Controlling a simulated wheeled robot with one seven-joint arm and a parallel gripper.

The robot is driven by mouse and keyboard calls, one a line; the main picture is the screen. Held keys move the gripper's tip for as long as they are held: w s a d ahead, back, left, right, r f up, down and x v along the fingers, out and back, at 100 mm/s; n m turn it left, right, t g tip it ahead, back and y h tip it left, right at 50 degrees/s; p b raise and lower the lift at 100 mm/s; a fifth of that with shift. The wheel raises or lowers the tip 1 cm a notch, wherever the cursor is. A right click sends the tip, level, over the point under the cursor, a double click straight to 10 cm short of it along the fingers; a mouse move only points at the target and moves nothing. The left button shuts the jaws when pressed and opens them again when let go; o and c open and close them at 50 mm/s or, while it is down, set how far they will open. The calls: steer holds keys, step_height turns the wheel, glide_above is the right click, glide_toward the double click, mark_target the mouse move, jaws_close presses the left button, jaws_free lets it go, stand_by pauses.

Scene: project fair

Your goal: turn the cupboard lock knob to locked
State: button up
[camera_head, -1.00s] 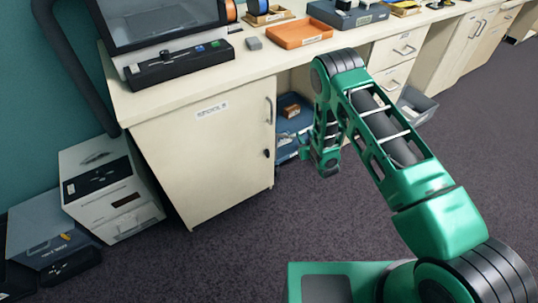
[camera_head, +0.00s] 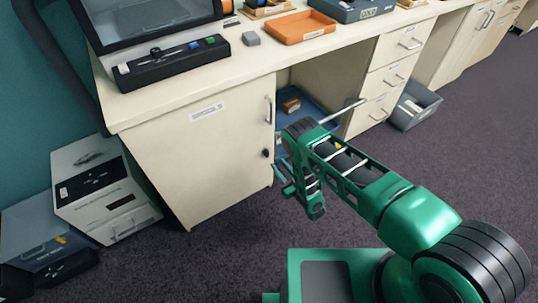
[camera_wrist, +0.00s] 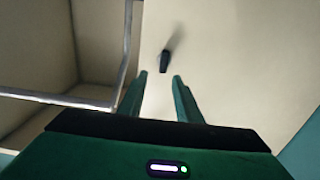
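The cupboard (camera_head: 205,160) is a cream cabinet with a closed door under the bench. Its lock knob (camera_head: 265,153) is small and black, near the door's right edge, below the metal handle (camera_head: 269,110). In the wrist view the knob (camera_wrist: 164,61) stands ahead, between and beyond my fingertips, looking roughly upright with a slight tilt. My gripper (camera_head: 279,177) is just right of and below the knob in the head view. In the wrist view its two green fingers (camera_wrist: 160,80) are apart with nothing between them. They do not appear to touch the knob.
A metal bar (camera_wrist: 60,98) crosses the left of the wrist view. Right of the cupboard is an open bay with a blue bin (camera_head: 318,108), then drawers (camera_head: 396,72). A grey bin (camera_head: 413,106) stands on the floor. A white box unit (camera_head: 105,190) stands left.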

mark_target(268, 153)
steer(key=x, duration=0.8)
steer(key=shift+a+r, duration=0.1)
steer(key=shift+a, duration=0.3)
steer(key=shift+c, duration=0.7)
steer(key=c, duration=0.6)
